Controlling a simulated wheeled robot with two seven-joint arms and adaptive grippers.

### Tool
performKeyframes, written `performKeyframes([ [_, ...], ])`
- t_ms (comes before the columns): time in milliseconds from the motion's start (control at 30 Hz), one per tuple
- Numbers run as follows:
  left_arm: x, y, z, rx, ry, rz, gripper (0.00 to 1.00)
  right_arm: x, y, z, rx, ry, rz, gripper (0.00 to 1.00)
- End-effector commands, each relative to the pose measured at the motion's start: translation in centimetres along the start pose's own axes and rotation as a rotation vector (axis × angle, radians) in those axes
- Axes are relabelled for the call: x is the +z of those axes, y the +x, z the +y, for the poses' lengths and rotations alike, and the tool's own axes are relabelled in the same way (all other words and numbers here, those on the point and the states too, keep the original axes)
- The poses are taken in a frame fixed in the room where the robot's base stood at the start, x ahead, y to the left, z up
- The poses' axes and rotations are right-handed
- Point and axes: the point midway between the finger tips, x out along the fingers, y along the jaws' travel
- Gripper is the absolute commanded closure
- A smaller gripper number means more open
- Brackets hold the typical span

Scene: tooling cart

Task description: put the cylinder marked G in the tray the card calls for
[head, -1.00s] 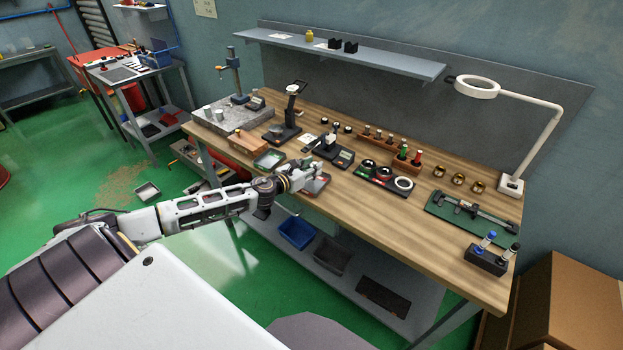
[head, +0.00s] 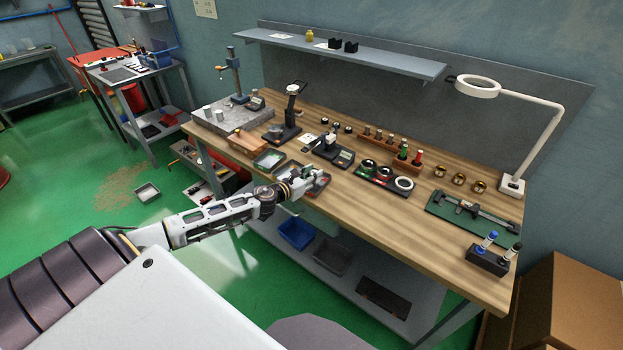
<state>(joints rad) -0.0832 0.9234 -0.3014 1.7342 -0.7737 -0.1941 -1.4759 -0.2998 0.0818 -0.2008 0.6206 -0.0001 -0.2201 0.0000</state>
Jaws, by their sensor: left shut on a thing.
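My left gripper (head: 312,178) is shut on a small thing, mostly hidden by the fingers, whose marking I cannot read. It is low over the front edge of the wooden bench, at the red tray (head: 323,187). A green-lined tray (head: 269,160) lies to the left, and a middle tray (head: 286,172) lies between them, partly hidden by the gripper. A pale card (head: 305,142) lies behind the trays, its writing too small to read. My right gripper is out of view.
Behind the trays stand a dial gauge stand (head: 288,120) and a black instrument (head: 333,148). A grey stone plate (head: 232,118) with small metal cylinders is at the left. A wooden rack (head: 385,143) is at the back.

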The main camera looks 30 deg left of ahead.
Motion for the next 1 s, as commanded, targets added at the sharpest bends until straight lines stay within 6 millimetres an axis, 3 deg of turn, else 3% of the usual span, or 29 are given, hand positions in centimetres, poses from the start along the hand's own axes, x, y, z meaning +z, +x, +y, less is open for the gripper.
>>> performKeyframes([
  [667,-1.24,0.25,0.0,0.0,0.001,0.0,0.95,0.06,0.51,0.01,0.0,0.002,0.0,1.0],
  [700,-1.25,0.23,-0.01,0.0,0.0,0.0,0.65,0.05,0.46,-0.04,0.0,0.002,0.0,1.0],
  [733,-1.23,0.23,-0.01,0.0,0.0,0.0,0.61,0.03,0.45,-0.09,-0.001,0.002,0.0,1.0],
  [1000,-1.2,0.22,-0.01,0.0,0.0,0.0,0.6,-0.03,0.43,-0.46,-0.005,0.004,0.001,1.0],
])
